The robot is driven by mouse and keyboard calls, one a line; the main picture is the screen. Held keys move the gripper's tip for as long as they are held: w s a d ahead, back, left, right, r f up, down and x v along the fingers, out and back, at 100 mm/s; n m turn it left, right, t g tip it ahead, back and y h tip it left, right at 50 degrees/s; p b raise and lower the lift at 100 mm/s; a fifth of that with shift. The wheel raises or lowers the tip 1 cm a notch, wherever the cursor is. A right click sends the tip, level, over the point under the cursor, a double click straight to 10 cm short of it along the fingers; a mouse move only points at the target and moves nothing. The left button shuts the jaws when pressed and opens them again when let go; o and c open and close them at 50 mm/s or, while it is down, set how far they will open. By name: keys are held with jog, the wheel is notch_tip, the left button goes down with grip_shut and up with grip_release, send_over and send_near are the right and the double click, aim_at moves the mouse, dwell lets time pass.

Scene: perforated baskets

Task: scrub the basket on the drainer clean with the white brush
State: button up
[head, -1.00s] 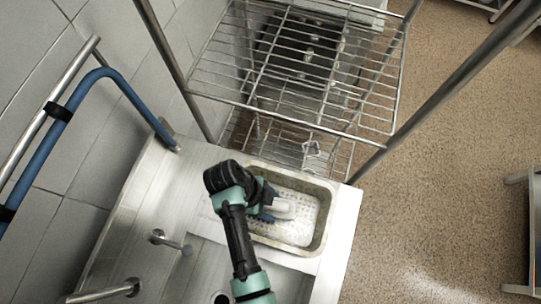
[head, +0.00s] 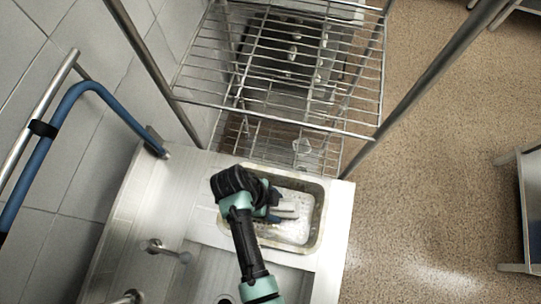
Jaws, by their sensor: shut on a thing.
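The basket (head: 318,212) is a light, perforated, rectangular tray with a brownish, stained-looking rim, sitting on the steel drainer (head: 338,232) in the head view. My gripper (head: 275,206) is over the left part of the basket's inside, reaching in from the left. It is shut on the white brush (head: 289,208), whose pale body sticks out to the right inside the basket. The fingertips are small and partly hidden by my wrist. Whether the bristles touch the basket floor cannot be told from above.
A wire shelf rack (head: 280,75) stands just behind the drainer, its posts close to the basket. A tap (head: 170,250) and a blue hose (head: 60,125) are at the left. Open brown floor (head: 430,170) lies to the right.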

jog(key=shift+s+d+f, duration=0.1)
jog(key=shift+s+d, duration=0.1)
jog(key=shift+d, duration=0.4)
jog(key=shift+s+d+f, duration=0.1)
jog(key=shift+s+d, duration=0.05)
jog(key=shift+d, duration=0.4)
jog(key=shift+w+a+r, duration=0.1)
jog(key=shift+w+a, duration=0.25)
jog(key=shift+a, duration=0.25)
jog(key=shift+w+a, duration=0.35)
jog(key=shift+a, duration=0.2)
jog(key=shift+w+a+b, duration=0.15)
jog(key=shift+a+b, duration=0.1)
jog(key=shift+a, duration=0.35)
jog(key=shift+w+a+b, duration=0.15)
jog(key=shift+a+b, duration=0.05)
jog(key=shift+a, duration=0.4)
jog(key=shift+s+d+p, duration=0.35)
jog(key=shift+s+d, duration=0.05)
jog(key=shift+d, duration=0.2)
jog(key=shift+s+d+p, duration=0.35)
jog(key=shift+d, duration=0.25)
jog(key=shift+s+d+r+p, duration=0.15)
jog(key=shift+d+p, duration=0.1)
jog(key=shift+d, duration=0.35)
jog(key=shift+s+d+f+p, duration=0.1)
jog(key=shift+s+d+p, duration=0.1)
jog(key=shift+d, duration=0.35)
jog(key=shift+w+a, duration=0.2)
jog(key=shift+a, duration=1.2)
